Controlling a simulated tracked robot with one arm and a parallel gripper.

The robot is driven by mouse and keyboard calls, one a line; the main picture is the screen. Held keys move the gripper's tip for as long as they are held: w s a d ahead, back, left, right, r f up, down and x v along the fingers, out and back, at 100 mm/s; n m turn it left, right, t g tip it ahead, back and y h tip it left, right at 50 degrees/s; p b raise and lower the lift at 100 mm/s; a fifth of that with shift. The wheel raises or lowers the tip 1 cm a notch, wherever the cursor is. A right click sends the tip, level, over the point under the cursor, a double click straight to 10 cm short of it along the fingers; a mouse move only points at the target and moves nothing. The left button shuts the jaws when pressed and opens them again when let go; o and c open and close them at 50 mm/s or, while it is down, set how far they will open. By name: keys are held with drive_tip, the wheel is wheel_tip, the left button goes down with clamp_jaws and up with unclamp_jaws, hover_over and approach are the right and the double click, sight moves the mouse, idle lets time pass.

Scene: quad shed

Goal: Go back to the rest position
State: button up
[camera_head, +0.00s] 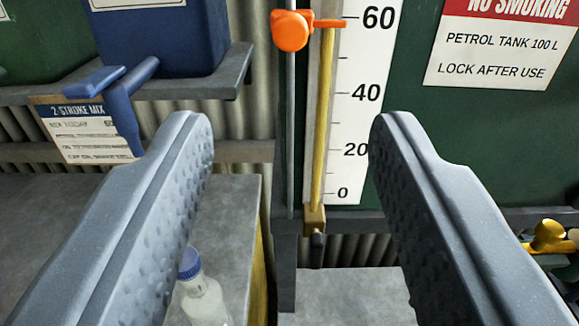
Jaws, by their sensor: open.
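My gripper (290,140) shows as two grey fingers with dimpled inner faces. They are wide apart, with nothing held between them. Beyond the gap stands a white level scale (362,110) marked from 0 to 60, with a yellow tube (325,120) along its left side. An orange knob or float (292,31) sits near the top of a thin upright rod, close to the 60 mark. The fingers appear in front of the scale and do not visibly touch it. No rest position is marked in view.
A green petrol tank (500,140) with a no-smoking sign (500,42) fills the right. A blue container (165,40) with a blue tap (122,100) stands on a shelf at left. A blue-capped bottle (203,300) is partly behind the left finger. A yellow fitting (550,238) is at far right.

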drive_tip(key=s+r+g, duration=0.1)
drive_tip(key=s+r, duration=0.1)
drive_tip(key=s, duration=0.9)
drive_tip(key=s+r+g, duration=0.1)
drive_tip(key=s+r, duration=0.1)
drive_tip(key=s, duration=0.9)
drive_tip(key=shift+s+d+g, duration=0.15)
drive_tip(key=shift+s+g, duration=0.15)
drive_tip(key=shift+s, duration=0.05)
drive_tip(key=shift+r, duration=0.1)
idle(1.6)
